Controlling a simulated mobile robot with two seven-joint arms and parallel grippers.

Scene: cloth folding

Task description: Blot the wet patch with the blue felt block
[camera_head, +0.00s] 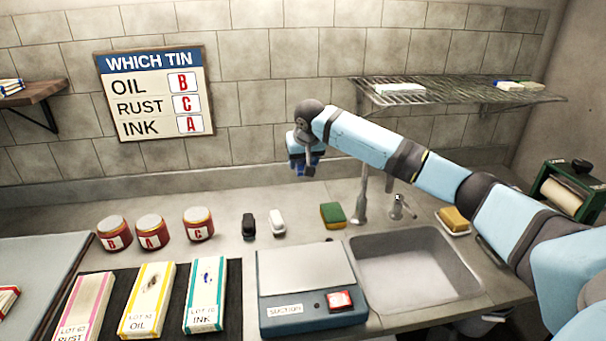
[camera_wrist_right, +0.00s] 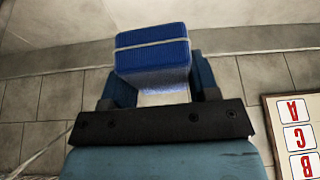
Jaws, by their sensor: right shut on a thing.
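My right gripper (camera_head: 305,166) is raised in front of the tiled wall, above the back of the counter. It is shut on the blue felt block (camera_wrist_right: 152,54), which has a pale band across it in the right wrist view. In the head view the block is small and dark, mostly hidden by the gripper. No wet patch can be made out. Three folded cloths lie on a dark mat: pink-edged RUST (camera_head: 85,305), yellow-edged OIL (camera_head: 148,298) and green-edged INK (camera_head: 206,292), the last with dark stains. My left gripper is not in view.
A sink (camera_head: 415,268) with a tap is on the right. A wall sign (camera_head: 155,92) pairs stains with tins.

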